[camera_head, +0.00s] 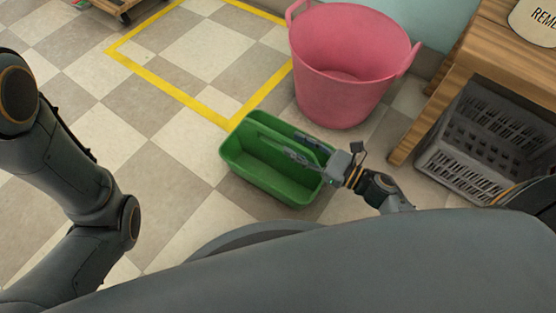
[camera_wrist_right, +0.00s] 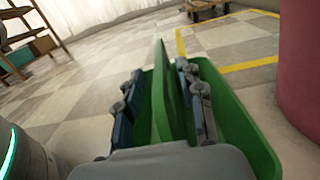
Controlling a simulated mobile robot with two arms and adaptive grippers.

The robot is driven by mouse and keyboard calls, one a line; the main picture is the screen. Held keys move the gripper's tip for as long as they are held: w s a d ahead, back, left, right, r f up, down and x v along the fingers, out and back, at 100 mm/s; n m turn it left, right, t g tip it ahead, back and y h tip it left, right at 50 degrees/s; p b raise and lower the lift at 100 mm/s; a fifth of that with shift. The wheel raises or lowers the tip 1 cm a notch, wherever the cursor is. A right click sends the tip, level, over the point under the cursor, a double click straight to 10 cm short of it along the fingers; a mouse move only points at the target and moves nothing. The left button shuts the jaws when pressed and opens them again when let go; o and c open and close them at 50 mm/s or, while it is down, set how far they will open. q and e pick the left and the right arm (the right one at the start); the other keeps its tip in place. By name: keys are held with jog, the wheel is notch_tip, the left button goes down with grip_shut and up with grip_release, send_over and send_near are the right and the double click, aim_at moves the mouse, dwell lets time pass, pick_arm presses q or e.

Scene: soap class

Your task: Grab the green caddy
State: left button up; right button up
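The green caddy (camera_head: 240,165) stands upright on the tiled floor in the middle of the head view, an open tray with a raised central divider. My right gripper (camera_head: 294,145) reaches in over it from the right. In the right wrist view, the caddy's divider (camera_wrist_right: 164,95) stands between the two fingers of the right gripper (camera_wrist_right: 160,95). The fingers are spread, with a visible gap on the left side of the divider; contact on the right side is hard to tell. My left arm shows at the left, but its gripper is out of view.
A pink tub (camera_head: 345,75) stands just behind the caddy to the right. A grey crate (camera_head: 470,150) sits under a wooden table (camera_head: 500,50) at the right. Yellow tape (camera_head: 170,88) marks the floor behind. The floor left of the caddy is clear.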

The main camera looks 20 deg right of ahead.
aim_at(286, 139)
jog(key=shift+b+x, duration=0.6)
jog(key=shift+x, duration=1.35)
jog(key=shift+r, duration=0.1)
grip_shut()
